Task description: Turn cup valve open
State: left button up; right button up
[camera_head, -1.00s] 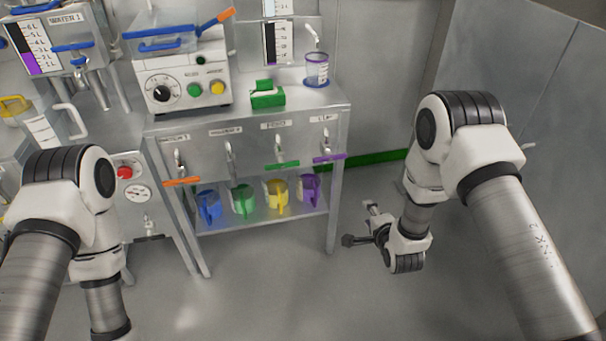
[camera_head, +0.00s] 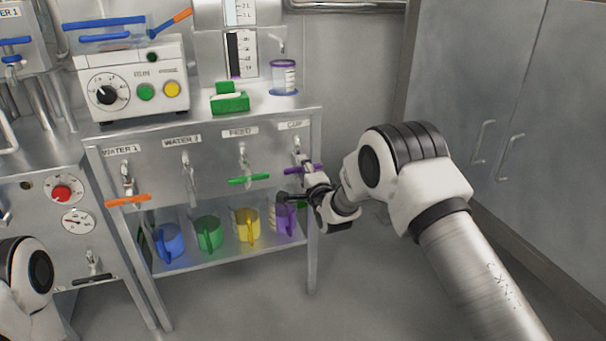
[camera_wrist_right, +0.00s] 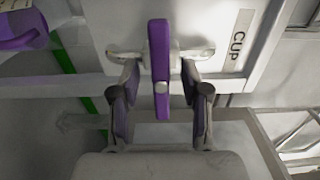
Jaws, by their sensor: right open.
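The cup valve has a purple bar handle (camera_head: 312,168) under the CUP label (camera_head: 294,126) at the right end of the panel. In the right wrist view the purple handle (camera_wrist_right: 160,60) runs lengthwise between my right gripper's fingers (camera_wrist_right: 160,88). The fingers are open, with a visible gap on each side of the handle. In the head view my right gripper (camera_head: 293,180) is at the cup valve and partly covers it. My left gripper is out of view; only part of my left arm shows at the lower left.
Other valves have an orange handle (camera_head: 128,201) and a green handle (camera_head: 249,179). Blue (camera_head: 170,242), green (camera_head: 209,233), yellow (camera_head: 246,225) and purple (camera_head: 286,218) jugs stand on the shelf below. A purple-rimmed cup (camera_head: 283,77) stands on top. The floor in front is clear.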

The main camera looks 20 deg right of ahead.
jog(key=shift+w, duration=0.15)
grip_shut()
jog(key=shift+r+n, duration=0.1)
jog(key=shift+n, duration=0.3)
jog(key=n+p, duration=0.1)
jog(key=n, duration=0.2)
jog(key=shift+n+p, duration=0.3)
jog(key=shift+p, duration=0.05)
jog(key=n+p, duration=0.1)
jog(key=n, duration=0.3)
jog(key=shift+n, duration=0.3)
jog(key=n+p, duration=0.1)
jog(key=n, duration=0.7)
jog(key=shift+n+p, duration=0.3)
jog(key=shift+n, duration=0.1)
